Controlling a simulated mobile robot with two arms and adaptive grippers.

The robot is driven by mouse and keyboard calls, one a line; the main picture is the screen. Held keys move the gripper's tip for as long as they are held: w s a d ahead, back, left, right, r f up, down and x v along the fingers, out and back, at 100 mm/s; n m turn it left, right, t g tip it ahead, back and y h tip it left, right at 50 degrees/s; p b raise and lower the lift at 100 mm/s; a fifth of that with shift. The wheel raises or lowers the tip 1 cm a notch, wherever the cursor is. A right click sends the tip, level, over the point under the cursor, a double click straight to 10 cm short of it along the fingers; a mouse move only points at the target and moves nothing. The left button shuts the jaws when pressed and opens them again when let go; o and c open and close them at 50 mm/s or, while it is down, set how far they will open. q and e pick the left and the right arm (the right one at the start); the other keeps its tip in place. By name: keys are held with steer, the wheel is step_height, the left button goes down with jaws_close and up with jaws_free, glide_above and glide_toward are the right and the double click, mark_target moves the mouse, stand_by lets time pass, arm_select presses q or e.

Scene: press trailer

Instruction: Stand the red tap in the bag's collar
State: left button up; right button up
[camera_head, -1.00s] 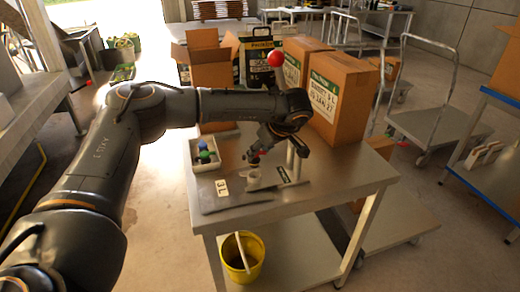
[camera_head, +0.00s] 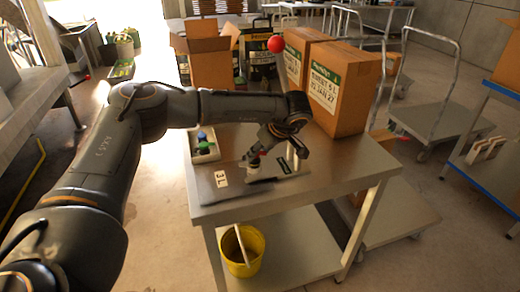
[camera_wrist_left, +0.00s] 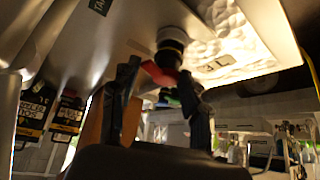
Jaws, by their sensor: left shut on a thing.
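My left gripper (camera_head: 256,160) is shut on the red tap, low over the near part of the table. In the left wrist view the red tap (camera_wrist_left: 158,74) shows between the fingers (camera_wrist_left: 155,95), with a dark round part at its end. The dark part lines up with the pale collar (camera_head: 253,173) of the bag. I cannot tell whether it only touches the collar or sits in it. The silvery bag (camera_head: 225,186), with a 3L label, lies flat on the table; it looks pale and crinkled in the left wrist view (camera_wrist_left: 240,38). My right gripper is out of view.
A press lever with a red ball (camera_head: 275,44) rises behind my arm. Cardboard boxes (camera_head: 345,95) stand at the table's back. A white tray (camera_head: 204,150) with coloured caps is left of the gripper. A yellow bucket (camera_head: 240,255) stands on the lower shelf.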

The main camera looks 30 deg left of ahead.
arm_select(q)
steer(key=shift+f, duration=0.25)
stand_by(0.5)
steer(key=o, duration=0.9)
steer(key=shift+d+r, duration=0.1)
